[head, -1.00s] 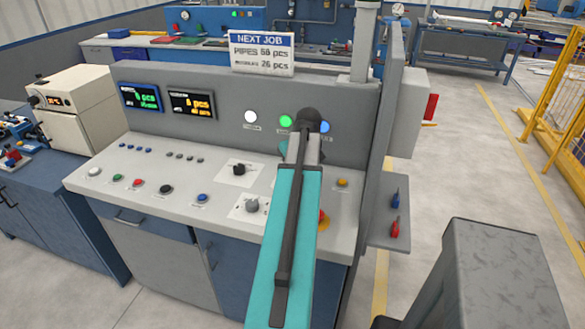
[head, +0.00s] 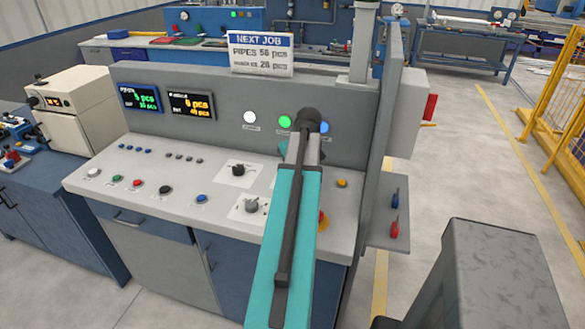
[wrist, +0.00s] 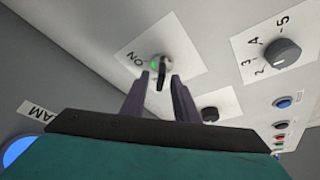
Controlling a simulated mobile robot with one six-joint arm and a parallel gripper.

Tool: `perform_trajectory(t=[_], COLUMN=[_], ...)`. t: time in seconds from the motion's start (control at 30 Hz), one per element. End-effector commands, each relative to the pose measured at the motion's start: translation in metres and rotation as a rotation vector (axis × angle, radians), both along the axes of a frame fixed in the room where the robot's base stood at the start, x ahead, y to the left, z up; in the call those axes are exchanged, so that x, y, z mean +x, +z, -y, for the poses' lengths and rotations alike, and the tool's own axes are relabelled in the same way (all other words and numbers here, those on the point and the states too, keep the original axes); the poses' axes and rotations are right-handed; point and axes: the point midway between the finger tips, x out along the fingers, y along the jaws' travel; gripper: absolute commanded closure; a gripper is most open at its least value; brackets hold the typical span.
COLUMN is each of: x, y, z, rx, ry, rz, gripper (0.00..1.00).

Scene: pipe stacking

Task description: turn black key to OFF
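The black key (wrist: 161,76) stands in a round switch on a white plate (wrist: 184,52) in the wrist view. A green light glows beside it, and the word ON is printed on the plate near it; I see no OFF label. My gripper (wrist: 160,84) is open, with one dark finger on each side of the key. Gaps show between the fingers and the key, so it is not clamped. In the head view my turquoise arm hides the key and the fingertips.
A grey numbered dial (wrist: 283,54) and a black knob (wrist: 210,113) are nearby on the sloped console (head: 135,175). Coloured buttons line its front, and a yellow button (head: 342,183) is right of my arm. The upright panel (head: 225,107) with lamps rises behind.

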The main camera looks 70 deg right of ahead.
Motion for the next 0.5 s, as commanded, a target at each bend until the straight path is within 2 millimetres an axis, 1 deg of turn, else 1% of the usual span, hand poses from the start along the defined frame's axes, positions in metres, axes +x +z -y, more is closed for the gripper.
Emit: perform_trajectory(t=[0.27, 0.5], x=[-0.004, -0.011], y=[0.013, 0.035], z=[-0.003, -0.009], rx=[0.000, -0.002], ry=[-0.001, 0.000], rz=[0.001, 0.001], gripper=[0.73, 0.73])
